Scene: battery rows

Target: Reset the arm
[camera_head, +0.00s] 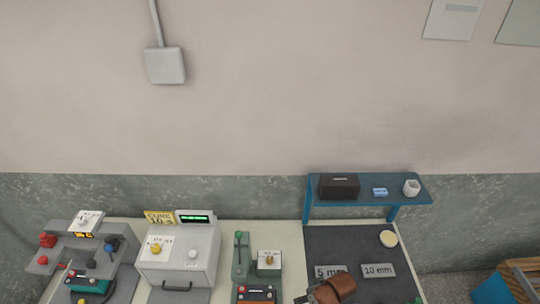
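Neither of my grippers can be made out in the head view, and no arm of mine clearly shows. A brown rounded object (337,287) with a dark grey part at its left sits at the bottom edge, over the front of a dark mat (340,240). It is partly cut off, and I cannot tell what it is.
The bench holds a grey station with red and blue knobs (88,255), a white box with a green display (185,255) and a green lever press (242,258). Cards reading 5 mm (330,271) and 10 mm (379,270) lie on the mat. A blue shelf (405,199) stands behind.

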